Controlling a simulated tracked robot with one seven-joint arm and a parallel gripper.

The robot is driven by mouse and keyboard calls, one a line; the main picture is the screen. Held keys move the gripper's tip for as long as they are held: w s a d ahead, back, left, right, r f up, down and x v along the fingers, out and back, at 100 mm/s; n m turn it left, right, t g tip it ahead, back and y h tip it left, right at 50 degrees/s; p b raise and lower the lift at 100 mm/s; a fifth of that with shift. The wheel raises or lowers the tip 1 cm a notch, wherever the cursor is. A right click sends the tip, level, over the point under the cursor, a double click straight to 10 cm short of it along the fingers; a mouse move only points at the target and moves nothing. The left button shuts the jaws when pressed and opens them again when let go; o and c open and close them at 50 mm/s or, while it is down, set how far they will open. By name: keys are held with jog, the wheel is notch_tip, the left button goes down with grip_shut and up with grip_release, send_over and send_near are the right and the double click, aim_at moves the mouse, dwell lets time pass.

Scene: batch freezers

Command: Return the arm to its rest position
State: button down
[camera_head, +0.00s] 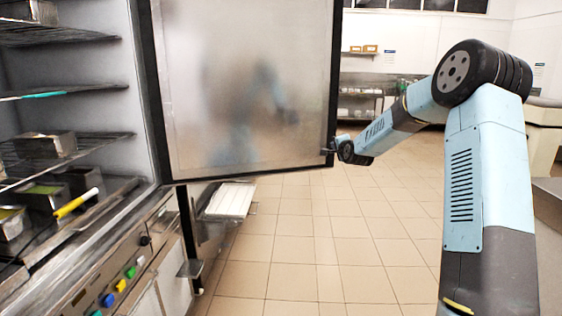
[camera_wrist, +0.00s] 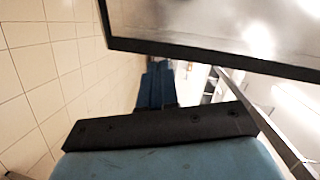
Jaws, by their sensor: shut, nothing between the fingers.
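My arm reaches from the right side of the head view, its blue links bent at a dark elbow joint. My gripper (camera_head: 328,151) is at its far end, by the free edge of the open freezer door (camera_head: 245,85). It looks very close to the lower right corner of the door; I cannot tell whether they touch. In the wrist view my gripper (camera_wrist: 155,85) shows its blue fingers together and empty. The door (camera_wrist: 200,25) with its dark frame fills the upper right of that view.
The open freezer cabinet stands at left, with wire shelves (camera_head: 75,145), metal pans (camera_head: 45,145) and coloured knobs (camera_head: 120,285) below. A white tray (camera_head: 230,200) sits low under the door. The tiled floor (camera_head: 310,255) between door and arm is clear. Counters stand behind.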

jog(key=s+a+r+n+g+h, duration=0.1)
jog(key=s+a+r+n+g, duration=0.15)
jog(key=s, duration=0.65)
jog(key=s+a+r+n+g, duration=0.1)
jog(key=s+r+n, duration=0.25)
jog(key=s, duration=0.55)
jog(key=s+a+r+n+g+h, duration=0.1)
jog(key=s+r+n+g, duration=0.15)
jog(key=s, duration=0.75)
jog(key=s+d+f+n+g, duration=0.1)
jog(key=s+n+g, duration=0.1)
jog(key=s, duration=1.4)
jog(key=s+d+f+n+g, duration=0.1)
jog(key=s+n+g, duration=0.1)
jog(key=s, duration=1.5)
jog(key=shift+s+f+n, duration=0.2)
jog(key=shift+f+n, duration=0.1)
jog(key=shift+n, duration=0.25)
